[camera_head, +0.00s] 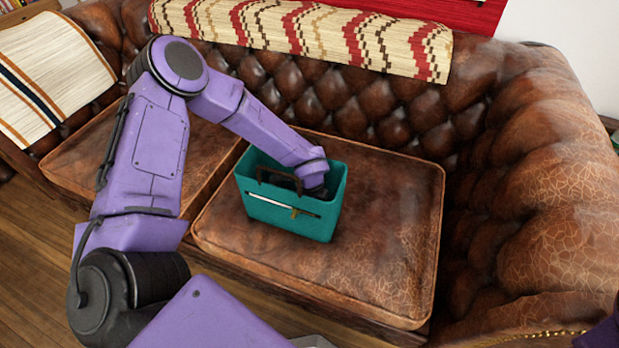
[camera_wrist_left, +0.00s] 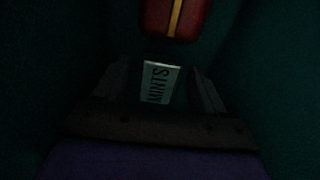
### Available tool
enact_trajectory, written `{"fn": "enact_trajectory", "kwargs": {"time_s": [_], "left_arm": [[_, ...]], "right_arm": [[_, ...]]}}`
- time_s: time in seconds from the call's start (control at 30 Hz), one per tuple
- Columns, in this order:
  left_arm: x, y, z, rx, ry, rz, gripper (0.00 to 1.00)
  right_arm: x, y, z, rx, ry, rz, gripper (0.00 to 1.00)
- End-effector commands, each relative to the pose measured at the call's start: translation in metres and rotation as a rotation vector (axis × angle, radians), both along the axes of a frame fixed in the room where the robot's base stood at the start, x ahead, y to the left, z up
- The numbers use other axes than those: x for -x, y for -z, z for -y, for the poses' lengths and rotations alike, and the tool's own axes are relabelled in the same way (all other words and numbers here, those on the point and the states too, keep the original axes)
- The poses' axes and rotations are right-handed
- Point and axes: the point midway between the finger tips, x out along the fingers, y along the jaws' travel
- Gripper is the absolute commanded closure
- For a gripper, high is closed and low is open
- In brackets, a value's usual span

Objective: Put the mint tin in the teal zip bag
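The teal zip bag (camera_head: 292,216) stands upright and open-topped on the sofa seat, with a zip across its front. My left arm reaches down into it, and its gripper is mostly hidden by the bag in the head view. In the left wrist view my left gripper (camera_wrist_left: 159,68) is inside the dark bag with its fingers apart. The mint tin (camera_wrist_left: 161,83), a pale tin lettered MINTS, lies in the bag between and beyond the fingers, with a gap visible on each side. My right gripper is not in view.
A red item with a yellow stripe (camera_wrist_left: 174,18) lies in the bag beyond the tin. The brown leather seat cushion (camera_head: 392,215) is clear to the right of the bag. The tufted sofa back (camera_head: 370,110) and armrest (camera_head: 550,190) rise around it.

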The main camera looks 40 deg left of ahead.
Motion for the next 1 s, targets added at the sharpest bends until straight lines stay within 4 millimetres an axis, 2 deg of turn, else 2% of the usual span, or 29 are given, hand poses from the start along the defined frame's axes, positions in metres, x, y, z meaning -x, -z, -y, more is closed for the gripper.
{"fn": "enact_trajectory", "kwargs": {"time_s": [0.23, 0.37, 0.73, 0.83, 1.0], "left_arm": [[0.000, -0.001, 0.000, 0.000, 0.000, 0.000, 0.28], [-0.001, -0.010, 0.000, 0.001, 0.000, 0.001, 0.28], [-0.001, -0.100, 0.000, 0.002, 0.001, 0.005, 0.28], [-0.001, -0.115, 0.000, 0.001, 0.000, 0.003, 0.28], [0.000, -0.124, 0.000, 0.000, 0.000, 0.001, 0.28]], "right_arm": [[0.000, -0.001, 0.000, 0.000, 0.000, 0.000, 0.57], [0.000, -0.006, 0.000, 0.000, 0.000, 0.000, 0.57], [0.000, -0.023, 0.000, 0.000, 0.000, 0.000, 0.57], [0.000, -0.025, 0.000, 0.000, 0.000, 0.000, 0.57], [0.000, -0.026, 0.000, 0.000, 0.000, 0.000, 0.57]]}}
